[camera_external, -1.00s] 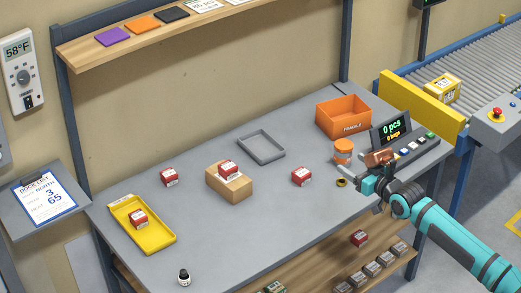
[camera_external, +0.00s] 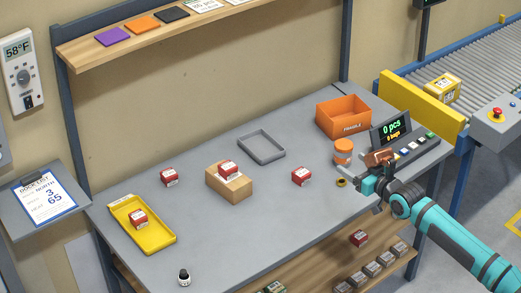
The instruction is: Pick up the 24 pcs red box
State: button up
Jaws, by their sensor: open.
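Several small red boxes with white labels show, and their print is too small to read, so I cannot tell which is the 24 pcs one. One red box (camera_external: 169,177) stands on the table at the left. A red box (camera_external: 138,218) lies in the yellow tray (camera_external: 163,239). A red box (camera_external: 300,176) stands on the table at the right. A red box (camera_external: 358,238) is on the lower shelf. My gripper (camera_external: 364,189) is open and empty above the table's right side, right of the nearest red box.
An empty grey tray (camera_external: 261,147) lies at the back. The table's front middle is clear.

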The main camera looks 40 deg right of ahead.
jog(key=g, duration=1.7)
send_over(303, 173)
jog(key=w, duration=0.1)
notch_tip(303, 173, down, 11)
jog(key=shift+n, duration=0.3)
notch_tip(303, 173, down, 12)
jog(key=shift+w+a, duration=0.15)
jog(key=f, duration=0.2)
jog(key=s+f, duration=0.1)
jog(key=f, duration=0.1)
jog(key=shift+s+f, duration=0.2)
jog(key=shift+f, duration=0.45)
jog(key=shift+c, duration=0.4)
jog(key=c, duration=1)
